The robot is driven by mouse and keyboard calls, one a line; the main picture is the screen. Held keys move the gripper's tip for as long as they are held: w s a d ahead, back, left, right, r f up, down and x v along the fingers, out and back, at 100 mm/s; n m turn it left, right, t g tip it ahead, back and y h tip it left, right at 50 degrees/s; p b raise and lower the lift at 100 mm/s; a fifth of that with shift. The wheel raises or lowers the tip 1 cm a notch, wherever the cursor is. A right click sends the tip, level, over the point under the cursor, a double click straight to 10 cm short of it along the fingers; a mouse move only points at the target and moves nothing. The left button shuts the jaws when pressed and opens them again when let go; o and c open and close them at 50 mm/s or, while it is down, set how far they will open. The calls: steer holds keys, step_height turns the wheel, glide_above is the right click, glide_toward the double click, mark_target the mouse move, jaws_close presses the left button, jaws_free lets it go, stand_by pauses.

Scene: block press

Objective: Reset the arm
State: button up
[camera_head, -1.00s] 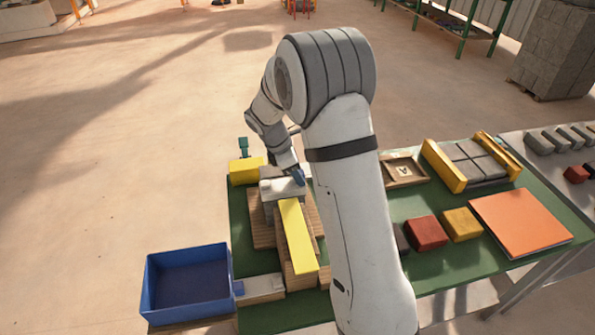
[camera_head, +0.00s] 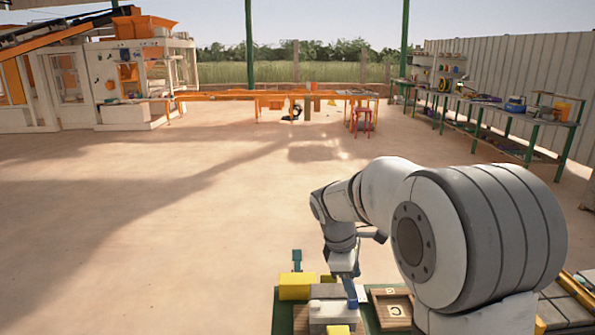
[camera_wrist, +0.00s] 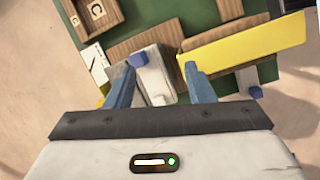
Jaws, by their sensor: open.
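My arm reaches over the far end of a green table (camera_head: 285,318) in the head view. My gripper (camera_wrist: 158,76) is open in the wrist view, its two blue fingers apart. A grey-white block with a blue knob (camera_wrist: 153,76) shows just beyond and between the fingertips; I cannot tell whether they touch it. A long yellow bar (camera_wrist: 245,42) lies beside the right finger. In the head view my gripper (camera_head: 352,292) points down by the grey block (camera_head: 325,291). A yellow block (camera_head: 296,287) is to its left. My own arm hides much of the table.
A wooden tray with a lettered card (camera_head: 395,309) lies right of the gripper. A green upright piece (camera_head: 297,260) stands behind the yellow block. Open floor (camera_head: 150,220) lies left and beyond. Workbenches (camera_head: 500,112) and an orange-framed machine (camera_head: 140,70) are far off.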

steer(key=s+d+r+m+t+y, duration=0.1)
steer(key=s+m, duration=0.6)
steer(key=s, duration=0.4)
steer(key=s+r+m+t+y, duration=0.2)
steer(key=s+m, duration=0.5)
steer(key=s, duration=0.5)
steer(key=shift+d, duration=0.4)
